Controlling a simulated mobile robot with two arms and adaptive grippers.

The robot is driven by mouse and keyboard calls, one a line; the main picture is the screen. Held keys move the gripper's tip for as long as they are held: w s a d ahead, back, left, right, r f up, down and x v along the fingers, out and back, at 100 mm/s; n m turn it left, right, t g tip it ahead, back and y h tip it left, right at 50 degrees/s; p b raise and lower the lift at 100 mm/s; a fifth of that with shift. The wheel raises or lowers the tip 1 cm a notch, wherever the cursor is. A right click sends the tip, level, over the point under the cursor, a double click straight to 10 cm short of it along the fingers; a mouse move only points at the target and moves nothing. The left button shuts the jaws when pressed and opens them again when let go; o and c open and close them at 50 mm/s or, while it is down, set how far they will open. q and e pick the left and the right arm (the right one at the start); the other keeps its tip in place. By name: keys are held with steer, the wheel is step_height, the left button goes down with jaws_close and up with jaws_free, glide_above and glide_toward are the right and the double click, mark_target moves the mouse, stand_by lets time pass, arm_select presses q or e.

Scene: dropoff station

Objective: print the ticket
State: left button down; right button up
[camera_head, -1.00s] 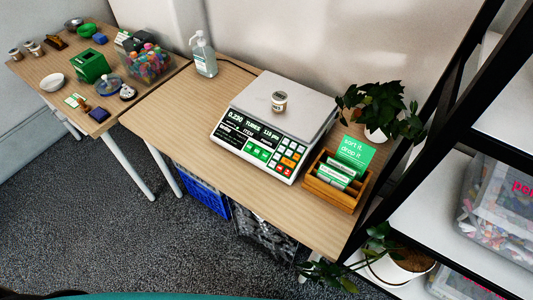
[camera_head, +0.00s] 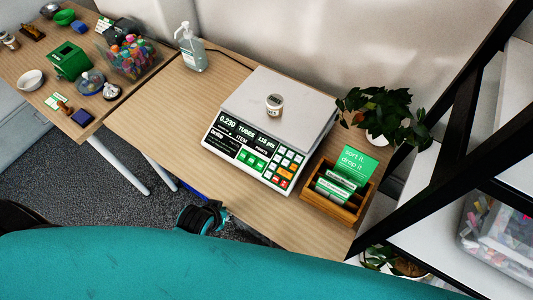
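The white scale (camera_head: 225,150) with a grey weighing plate stands on the wooden table. The black front panel has a lit display (camera_head: 240,135) that seems to read 0.230, TUBES and 115 or 116 pcs. Below it are green keys (camera_head: 250,160) and a keypad (camera_head: 287,167) with white, orange and red keys. I see no printed ticket at the scale. A black and teal part of mine (camera_head: 203,218) shows at the table's front edge. No gripper fingers can be made out.
A wooden box (camera_head: 333,208) with green cards and a green sign (camera_head: 357,163) stands right of the scale, before a potted plant (camera_head: 385,115). A pump bottle (camera_head: 191,50) stands behind left. A black-framed shelf (camera_head: 455,150) closes the right. The table left of the scale is clear.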

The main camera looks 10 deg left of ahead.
mark_target(260, 165)
arm_select(q)
steer(key=w+r+n+t, duration=0.1)
steer(key=w, duration=0.1)
steer(key=w+d+r+n+t, duration=0.1)
steer(key=w+r, duration=0.1)
steer(key=w+r+t, duration=0.1)
steer(key=r, duration=0.1)
steer(key=shift+w+d+n+h, duration=0.3)
steer(key=shift+w+n, duration=0.1)
steer(key=w+d+r+n+t+h, duration=0.1)
steer(key=w+d+r+n+t, duration=0.2)
steer(key=r, duration=0.7)
steer(key=w+n+t+p, duration=0.1)
steer(key=w+n+t, duration=0.1)
steer(key=w+t, duration=0.1)
steer(key=shift+w+h, duration=0.15)
steer(key=shift+h, duration=0.15)
arm_select(e)
steer(key=shift+s+r, duration=0.3)
steer(key=shift+r, duration=0.25)
arm_select(q)
steer(key=shift+d, duration=0.1)
